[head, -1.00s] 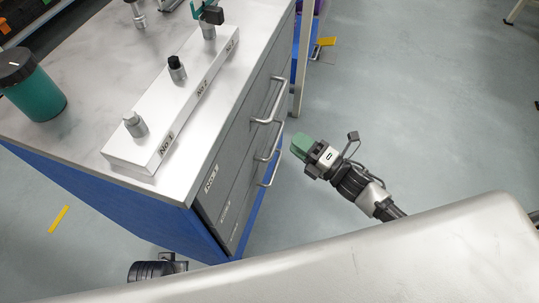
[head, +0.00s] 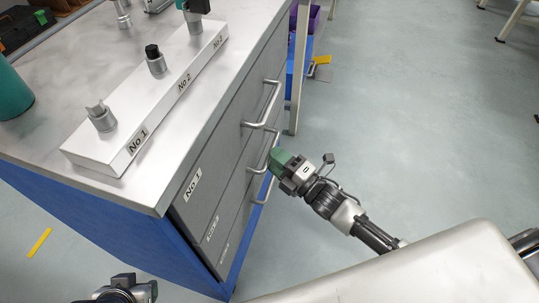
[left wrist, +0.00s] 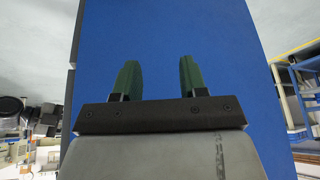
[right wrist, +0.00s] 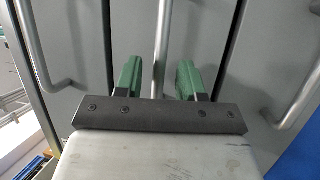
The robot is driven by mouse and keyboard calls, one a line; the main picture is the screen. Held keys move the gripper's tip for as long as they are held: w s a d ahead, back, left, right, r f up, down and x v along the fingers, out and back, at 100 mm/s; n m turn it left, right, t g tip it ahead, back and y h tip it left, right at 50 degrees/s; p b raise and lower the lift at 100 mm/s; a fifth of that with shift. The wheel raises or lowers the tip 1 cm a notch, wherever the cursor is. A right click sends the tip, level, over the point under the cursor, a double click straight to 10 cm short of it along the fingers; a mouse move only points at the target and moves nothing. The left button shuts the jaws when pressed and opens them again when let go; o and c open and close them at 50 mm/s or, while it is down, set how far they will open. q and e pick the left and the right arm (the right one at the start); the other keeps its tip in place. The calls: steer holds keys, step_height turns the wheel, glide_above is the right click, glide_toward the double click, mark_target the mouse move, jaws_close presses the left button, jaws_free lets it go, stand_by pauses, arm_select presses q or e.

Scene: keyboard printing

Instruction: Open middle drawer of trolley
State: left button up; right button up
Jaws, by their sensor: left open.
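The trolley (head: 95,215) has a grey drawer front with three stacked drawers, each with a metal bar handle. The middle drawer's handle (head: 268,155) is beside the green fingertips of my right gripper (head: 280,160). In the right wrist view, my right gripper (right wrist: 158,75) is open, and the middle handle (right wrist: 161,45) runs between its two fingers; no grip on it shows. The drawers look closed. My left gripper (left wrist: 158,70) is open and empty, facing the trolley's blue side panel (left wrist: 160,30); its arm shows at the lower left of the head view.
A metal block (head: 150,95) with posts marked No 1, No 2 and No 3 stands on the trolley top. A green container (head: 12,92) is at the left. A table leg (head: 300,70) stands behind.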

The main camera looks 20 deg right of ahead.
steer(key=shift+x, duration=1.2)
jaws_close()
